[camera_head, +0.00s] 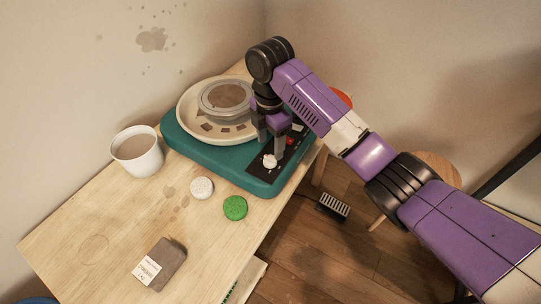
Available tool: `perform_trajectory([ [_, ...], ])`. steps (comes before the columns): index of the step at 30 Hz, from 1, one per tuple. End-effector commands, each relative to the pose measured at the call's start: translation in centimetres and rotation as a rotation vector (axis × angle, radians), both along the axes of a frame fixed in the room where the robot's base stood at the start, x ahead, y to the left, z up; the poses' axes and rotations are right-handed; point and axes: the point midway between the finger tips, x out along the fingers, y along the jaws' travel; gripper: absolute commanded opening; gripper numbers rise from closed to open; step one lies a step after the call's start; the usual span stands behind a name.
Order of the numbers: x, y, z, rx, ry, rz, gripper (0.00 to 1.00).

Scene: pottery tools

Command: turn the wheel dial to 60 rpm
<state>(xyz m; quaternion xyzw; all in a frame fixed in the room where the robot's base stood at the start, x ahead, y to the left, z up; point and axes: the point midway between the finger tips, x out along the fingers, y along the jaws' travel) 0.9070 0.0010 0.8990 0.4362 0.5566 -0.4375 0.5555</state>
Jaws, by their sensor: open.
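The pottery wheel is a teal base (215,166) with a pale splash pan and a round wheel head (229,96), on the wooden table's far end. A black control panel (263,171) lies on its front right corner. A white dial (269,160) stands on that panel; its markings are too small to read. My gripper (271,145) points down just above and behind the dial, with its fingers open. I cannot tell whether a finger touches the dial. A red button (290,141) shows to the right of the fingers.
A white cup of brown liquid (138,151), a white sponge-like disc (202,188), a green disc (235,208) and a labelled grey block (160,264) are on the table (95,225). A pedal (332,206) is on the floor. A stool (438,167) stands right, behind my arm.

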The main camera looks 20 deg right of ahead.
Motion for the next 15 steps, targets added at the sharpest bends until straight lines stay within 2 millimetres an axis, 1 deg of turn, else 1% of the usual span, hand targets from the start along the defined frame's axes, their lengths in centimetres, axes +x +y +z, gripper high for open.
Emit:
perform_trajectory([
  [1,-0.1,0.0,-0.9,-0.001,0.004,-0.002,0.59],
  [3,-0.1,0.0,-2.0,0.000,0.002,-0.002,0.59],
  [7,-0.1,0.0,-3.9,0.000,0.002,-0.003,0.59],
  [12,0.0,0.0,-5.4,0.000,-0.001,-0.002,0.59],
  [15,0.0,0.0,-5.8,0.000,-0.002,-0.002,0.59],
])
